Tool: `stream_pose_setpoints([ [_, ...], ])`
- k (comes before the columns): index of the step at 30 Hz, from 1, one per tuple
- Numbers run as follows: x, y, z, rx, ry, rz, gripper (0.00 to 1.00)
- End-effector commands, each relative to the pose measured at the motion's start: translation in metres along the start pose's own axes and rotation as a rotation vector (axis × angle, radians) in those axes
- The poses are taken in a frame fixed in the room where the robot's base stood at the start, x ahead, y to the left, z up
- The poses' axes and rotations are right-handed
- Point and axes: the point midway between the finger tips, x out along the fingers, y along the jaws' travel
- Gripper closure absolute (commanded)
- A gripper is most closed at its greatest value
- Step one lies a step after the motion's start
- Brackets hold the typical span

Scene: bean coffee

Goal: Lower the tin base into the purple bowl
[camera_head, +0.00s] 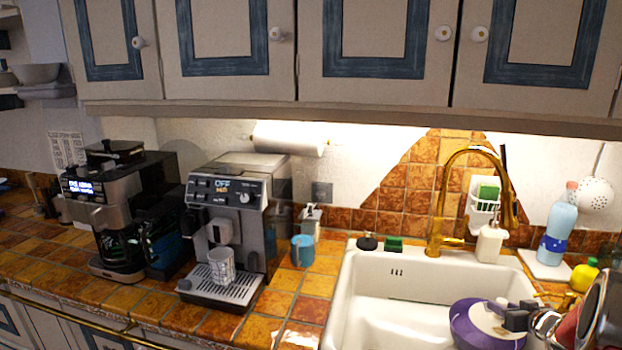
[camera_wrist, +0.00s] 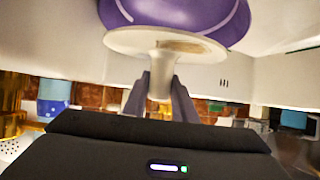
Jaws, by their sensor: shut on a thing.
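The purple bowl (camera_head: 462,326) is in the white sink at the lower right of the head view; its purple side (camera_wrist: 178,10) fills the top of the wrist view. The tin base (camera_head: 487,315) is a pale disc with a short stem. It overlaps the bowl's opening in the head view, and its disc (camera_wrist: 125,40) lies in front of the bowl in the wrist view. I cannot tell whether it touches the bowl. My gripper (camera_wrist: 162,92) is shut on the stem, with a finger on each side. In the head view my gripper (camera_head: 513,316) is at the bowl's right side.
The white sink (camera_head: 372,290) has free room left of the bowl. The golden tap (camera_head: 438,205) rises behind it. A soap dispenser (camera_head: 490,243), a blue bottle (camera_head: 560,225) and a yellow container (camera_head: 584,275) stand nearby. A coffee machine (camera_head: 235,215) and a blue cup (camera_head: 302,252) are left.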

Motion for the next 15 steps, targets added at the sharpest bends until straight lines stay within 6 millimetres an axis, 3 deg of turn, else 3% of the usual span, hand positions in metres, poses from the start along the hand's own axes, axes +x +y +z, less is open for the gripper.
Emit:
stream_pose_setpoints([
  [15, 0.014, -0.005, -0.008, -0.001, 0.000, 0.000, 1.00],
])
